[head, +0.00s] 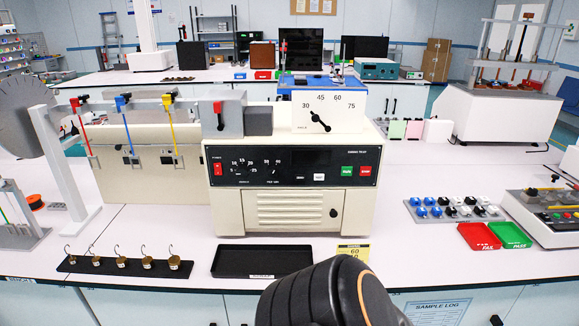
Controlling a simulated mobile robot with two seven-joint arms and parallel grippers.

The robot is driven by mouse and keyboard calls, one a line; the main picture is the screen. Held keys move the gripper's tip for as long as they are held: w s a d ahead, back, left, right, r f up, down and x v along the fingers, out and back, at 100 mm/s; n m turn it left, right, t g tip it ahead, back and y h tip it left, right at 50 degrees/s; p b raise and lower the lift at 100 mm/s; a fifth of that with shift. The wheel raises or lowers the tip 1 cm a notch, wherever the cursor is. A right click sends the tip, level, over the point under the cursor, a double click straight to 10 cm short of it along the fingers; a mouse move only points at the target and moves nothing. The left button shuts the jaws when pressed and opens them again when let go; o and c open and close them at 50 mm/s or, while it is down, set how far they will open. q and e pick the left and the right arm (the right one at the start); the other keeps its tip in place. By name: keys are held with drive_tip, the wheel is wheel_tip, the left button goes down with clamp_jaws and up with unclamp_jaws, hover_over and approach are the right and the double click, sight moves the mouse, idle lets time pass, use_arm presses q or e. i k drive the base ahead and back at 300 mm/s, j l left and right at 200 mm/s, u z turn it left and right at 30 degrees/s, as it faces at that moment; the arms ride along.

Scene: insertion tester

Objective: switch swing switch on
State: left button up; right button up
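The cream swing tester (292,214) stands in the middle of the front bench. On the left of its black front panel (320,158) is a small red switch (217,169) under a POWER label. Its on or off position is too small to tell. A green button (347,171) and a red button (365,171) sit at the panel's right end. A dial with a black pointer (320,122) stands on top. Neither of my grippers shows; only a dark rounded link of my arm rises at the bottom centre, apart from the switch in the picture.
A black tray (262,262) and a yellow card (353,251) lie before the tester. Hooked brass weights (122,262) stand on a dark strip to the left. Red (478,237) and green (510,235) trays are at right. Some bench is bare between the card and the red tray.

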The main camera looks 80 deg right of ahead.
sight(218, 168)
drive_tip(key=z, duration=2.55)
